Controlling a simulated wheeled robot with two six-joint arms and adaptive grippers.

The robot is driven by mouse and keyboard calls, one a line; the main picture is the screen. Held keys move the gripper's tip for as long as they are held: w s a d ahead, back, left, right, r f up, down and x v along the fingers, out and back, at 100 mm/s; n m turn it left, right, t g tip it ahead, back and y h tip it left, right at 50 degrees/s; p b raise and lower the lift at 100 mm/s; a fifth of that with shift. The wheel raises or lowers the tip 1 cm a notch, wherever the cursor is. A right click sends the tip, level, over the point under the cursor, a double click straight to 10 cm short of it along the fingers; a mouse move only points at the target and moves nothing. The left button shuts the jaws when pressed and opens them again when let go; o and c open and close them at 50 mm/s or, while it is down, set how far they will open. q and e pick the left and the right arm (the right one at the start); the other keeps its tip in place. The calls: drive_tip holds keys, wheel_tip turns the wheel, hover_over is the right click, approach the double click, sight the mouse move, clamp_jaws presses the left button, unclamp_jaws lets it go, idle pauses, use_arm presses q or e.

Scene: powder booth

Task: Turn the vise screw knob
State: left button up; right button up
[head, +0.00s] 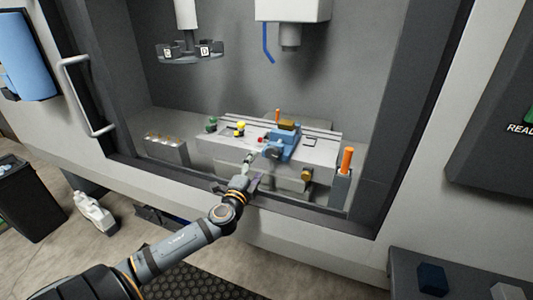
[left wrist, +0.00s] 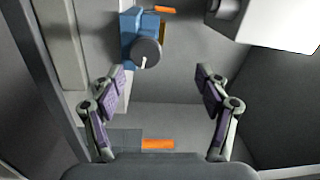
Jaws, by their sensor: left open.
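The blue vise (head: 284,144) sits on the light grey machine table inside the booth. In the left wrist view the vise (left wrist: 128,37) is at the upper left, with its round dark grey screw knob (left wrist: 147,53) facing the camera; the knob has a short white mark. My left gripper (head: 253,170) is in front of the table, below and a little left of the vise. In the left wrist view its two fingers (left wrist: 165,88) are spread wide with nothing between them. The knob lies beyond the fingertips, untouched. My right gripper is not in view.
The machine table (head: 222,143) carries a green knob (head: 212,122) and a yellow one (head: 240,127) left of the vise. An orange-handled tool (head: 347,158) stands in a grey holder at right. The spindle head (head: 291,20) hangs above. The booth's front sill lies under my arm.

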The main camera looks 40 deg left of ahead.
sight(271, 154)
use_arm(q)
drive_tip(key=w+m+p, duration=0.2)
drive_tip(key=w+m, duration=0.1)
drive_tip(key=m, duration=0.3)
drive_tip(key=w+f+m+p, duration=0.1)
drive_tip(key=w+m+p, duration=0.1)
drive_tip(key=w+m, duration=0.2)
drive_tip(key=w+a+m+p, duration=0.1)
drive_tip(key=w+m+p, duration=0.2)
drive_tip(key=m, duration=0.6)
drive_tip(key=shift+w+f+m+g, duration=0.15)
drive_tip(key=shift+w+m+g, duration=0.05)
drive_tip(key=shift+m+g, duration=0.1)
drive_tip(key=shift+d, duration=0.1)
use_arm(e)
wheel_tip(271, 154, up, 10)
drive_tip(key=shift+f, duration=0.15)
use_arm(q)
drive_tip(key=c, duration=1.2)
drive_tip(key=shift+h, duration=0.4)
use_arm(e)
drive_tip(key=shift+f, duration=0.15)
